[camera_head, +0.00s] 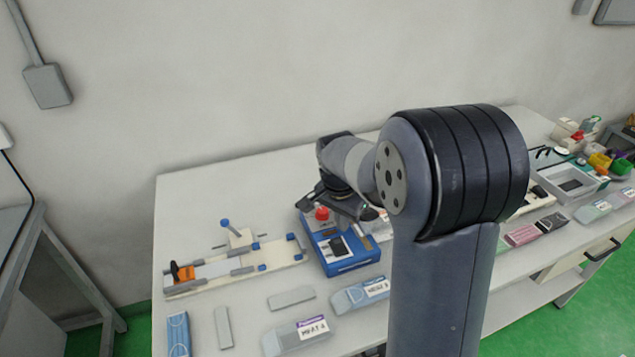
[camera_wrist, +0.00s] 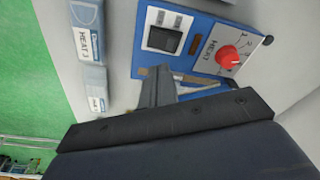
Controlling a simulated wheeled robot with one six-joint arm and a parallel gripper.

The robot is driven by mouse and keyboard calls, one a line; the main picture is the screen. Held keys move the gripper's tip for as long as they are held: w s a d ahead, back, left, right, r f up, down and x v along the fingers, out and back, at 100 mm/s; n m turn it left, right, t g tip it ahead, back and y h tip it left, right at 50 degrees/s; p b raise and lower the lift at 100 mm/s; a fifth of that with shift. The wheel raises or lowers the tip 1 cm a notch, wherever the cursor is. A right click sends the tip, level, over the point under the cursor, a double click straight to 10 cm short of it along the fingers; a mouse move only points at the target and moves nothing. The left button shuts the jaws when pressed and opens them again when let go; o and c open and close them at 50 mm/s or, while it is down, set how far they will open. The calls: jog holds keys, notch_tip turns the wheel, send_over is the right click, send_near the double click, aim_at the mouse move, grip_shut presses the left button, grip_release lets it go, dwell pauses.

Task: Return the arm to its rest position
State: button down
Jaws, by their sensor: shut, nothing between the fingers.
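My arm rises in the front right of the head view, bends at a large dark joint and reaches left and back over the table. My gripper (camera_head: 347,207) hangs over the blue control box (camera_head: 350,262), which has a red knob (camera_head: 322,213). In the wrist view my gripper (camera_wrist: 158,80) is shut and empty, pointing at the lower part of the box's front panel. The red knob (camera_wrist: 229,58) stands to the right of the fingers there. Whether the fingertips touch the box is unclear.
A wooden fixture (camera_head: 240,262) with blue and orange parts lies left of the box. Labelled packs (camera_head: 297,337) and grey bars line the front of the white table (camera_head: 185,205). Trays (camera_head: 567,183) and small parts fill the right end. The back left tabletop is bare.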

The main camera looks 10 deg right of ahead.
aim_at(342, 247)
jog(key=shift+f+b, duration=2.55)
jog(key=shift+f, duration=1)
jog(key=shift+r, duration=0.2)
